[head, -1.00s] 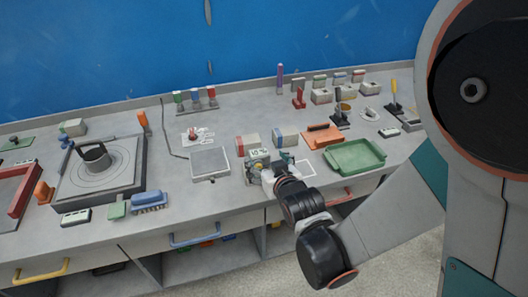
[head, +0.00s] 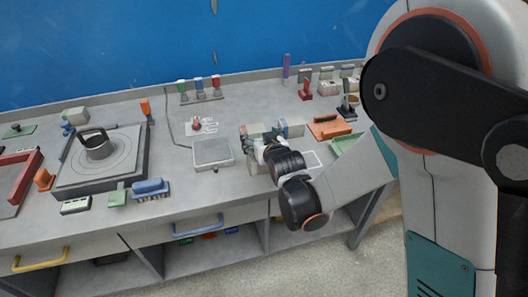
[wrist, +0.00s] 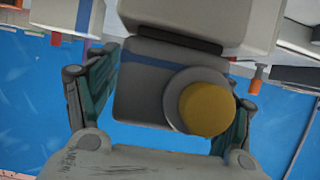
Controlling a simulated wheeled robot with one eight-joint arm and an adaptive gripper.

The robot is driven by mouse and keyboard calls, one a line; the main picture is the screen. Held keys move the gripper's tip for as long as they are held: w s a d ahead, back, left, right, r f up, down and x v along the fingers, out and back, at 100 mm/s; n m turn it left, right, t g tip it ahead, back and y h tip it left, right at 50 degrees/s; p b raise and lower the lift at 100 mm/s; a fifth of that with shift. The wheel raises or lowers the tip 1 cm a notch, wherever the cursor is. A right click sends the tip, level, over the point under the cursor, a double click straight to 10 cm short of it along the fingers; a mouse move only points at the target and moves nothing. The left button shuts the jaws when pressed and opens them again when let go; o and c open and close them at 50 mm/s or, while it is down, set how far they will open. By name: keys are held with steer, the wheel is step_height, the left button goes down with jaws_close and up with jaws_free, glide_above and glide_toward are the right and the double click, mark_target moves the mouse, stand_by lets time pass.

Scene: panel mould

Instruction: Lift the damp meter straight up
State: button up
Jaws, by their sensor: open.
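In the wrist view a grey body with a blue stripe and a round yellow knob (wrist: 207,109) fills the space ahead of my gripper (wrist: 165,88); I take it to be the damp meter (wrist: 140,98). The dark green fingers stand apart on its left and right. I cannot tell whether either finger touches it. In the head view my gripper (head: 263,146) is low over the bench, right of the grey scale plate, and hides most of the meter.
A grey scale (head: 212,153) lies left of my gripper. A blue-and-white block (head: 291,127) and an orange tool (head: 330,128) are close behind and right.

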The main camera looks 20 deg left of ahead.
steer(key=shift+r, duration=0.1)
steer(key=c, duration=1.5)
steer(key=shift+c, duration=0.2)
steer(key=shift+c, duration=0.6)
steer(key=shift+r, duration=0.15)
